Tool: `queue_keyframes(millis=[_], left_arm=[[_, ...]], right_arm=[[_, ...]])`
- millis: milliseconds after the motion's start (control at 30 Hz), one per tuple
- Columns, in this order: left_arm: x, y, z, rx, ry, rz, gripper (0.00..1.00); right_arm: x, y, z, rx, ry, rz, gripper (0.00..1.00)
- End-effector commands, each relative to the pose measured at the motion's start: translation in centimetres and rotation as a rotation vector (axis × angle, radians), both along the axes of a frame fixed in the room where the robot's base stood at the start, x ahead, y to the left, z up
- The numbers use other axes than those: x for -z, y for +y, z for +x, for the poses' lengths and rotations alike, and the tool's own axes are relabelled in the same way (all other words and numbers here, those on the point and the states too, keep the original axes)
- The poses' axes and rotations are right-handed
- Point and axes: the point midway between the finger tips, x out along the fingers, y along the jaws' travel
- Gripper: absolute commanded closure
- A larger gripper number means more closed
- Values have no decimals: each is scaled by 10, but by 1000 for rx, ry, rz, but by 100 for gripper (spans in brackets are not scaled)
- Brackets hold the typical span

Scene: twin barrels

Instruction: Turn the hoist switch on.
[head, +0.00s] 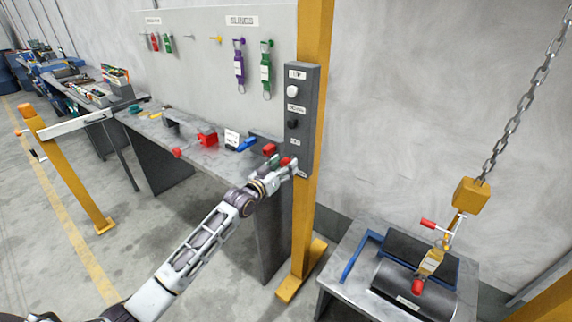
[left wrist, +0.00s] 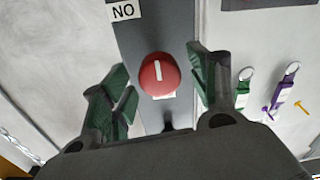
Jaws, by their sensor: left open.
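The hoist switch is a round red knob (left wrist: 160,75) with a white line, upright in the left wrist view. It sits on the grey control box (head: 300,110) fixed to a yellow post. My left gripper (head: 292,168) is at the box's lower end in the head view. In the left wrist view its open green-padded fingers (left wrist: 160,88) stand on either side of the knob, with gaps showing. I cannot tell how far the tips are from the panel. A label reading "NO" in that view (left wrist: 123,12) is beside the knob. My right gripper is out of view.
A white button (head: 292,90) and a black one (head: 292,124) are higher on the box. A workbench (head: 190,140) with tools is to the left. To the right, a hook block (head: 470,194) hangs on a chain above dark barrels (head: 400,290). Tags hang on the wall panel.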

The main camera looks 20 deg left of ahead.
Motion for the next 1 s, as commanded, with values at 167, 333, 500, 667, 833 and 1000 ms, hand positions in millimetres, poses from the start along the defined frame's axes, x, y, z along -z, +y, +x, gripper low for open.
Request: queue_keyframes(millis=[167, 333, 500, 667, 833, 1000], left_arm=[[0, -3, 10, 0, 0, 0, 40], [0, -5, 14, 0, 0, 0, 40], [0, -5, 14, 0, 1, 0, 40], [0, -5, 14, 0, 1, 0, 43], [0, -5, 14, 0, 1, 0, 64], [0, -5, 14, 0, 1, 0, 86]], right_arm=[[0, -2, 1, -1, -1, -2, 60], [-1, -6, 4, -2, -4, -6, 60], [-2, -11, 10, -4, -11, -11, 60], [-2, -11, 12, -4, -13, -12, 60], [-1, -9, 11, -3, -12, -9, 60], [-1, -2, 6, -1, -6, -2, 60]])
